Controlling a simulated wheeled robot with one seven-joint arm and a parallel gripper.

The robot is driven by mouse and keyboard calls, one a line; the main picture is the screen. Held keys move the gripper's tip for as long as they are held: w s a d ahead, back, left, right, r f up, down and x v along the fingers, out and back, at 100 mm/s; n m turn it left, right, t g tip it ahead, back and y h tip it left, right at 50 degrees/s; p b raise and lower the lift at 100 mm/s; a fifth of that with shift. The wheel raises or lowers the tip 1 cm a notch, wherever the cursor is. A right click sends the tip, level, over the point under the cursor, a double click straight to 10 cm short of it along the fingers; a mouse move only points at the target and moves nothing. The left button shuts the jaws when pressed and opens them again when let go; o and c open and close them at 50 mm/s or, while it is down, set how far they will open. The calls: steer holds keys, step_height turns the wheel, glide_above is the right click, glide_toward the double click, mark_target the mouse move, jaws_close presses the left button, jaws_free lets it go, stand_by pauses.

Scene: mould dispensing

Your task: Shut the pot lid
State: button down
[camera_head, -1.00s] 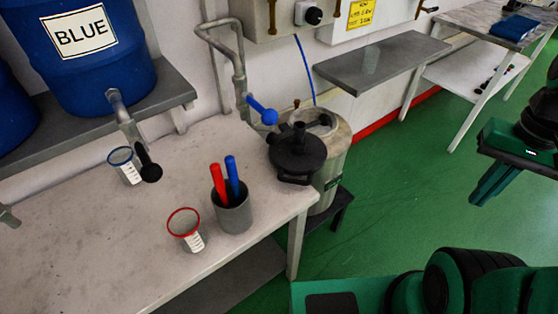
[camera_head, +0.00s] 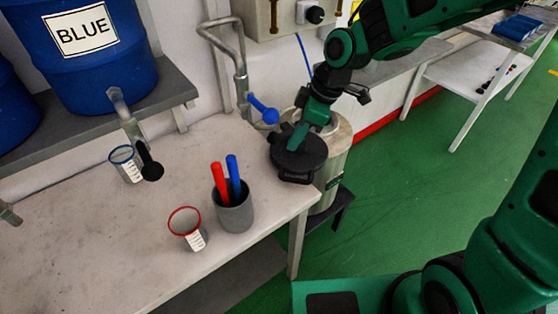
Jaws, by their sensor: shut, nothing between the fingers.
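The pot (camera_head: 330,167) is a pale metal cylinder on a dark low stand, just past the right end of the table. Its dark round lid (camera_head: 299,160) is swung to the left and hangs over the table's corner, off the pot's mouth. My gripper (camera_head: 298,140) is at the lid from above, its green tip beside or touching the lid's upper side. I cannot tell whether it touches. It is shut with nothing in it. My gripper and wrist hide the lid's knob and much of the pot's opening.
The table (camera_head: 90,240) carries a grey cup (camera_head: 235,214) with a red and a blue stick, a red-rimmed beaker (camera_head: 187,228) and a blue-rimmed beaker (camera_head: 126,163). A blue-handled tap (camera_head: 262,110) stands close left of the lid.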

mark_target(279, 163)
steer(key=x, duration=0.7)
steer(key=a+x, duration=0.1)
steer(key=x, duration=0.2)
steer(key=shift+n, duration=0.3)
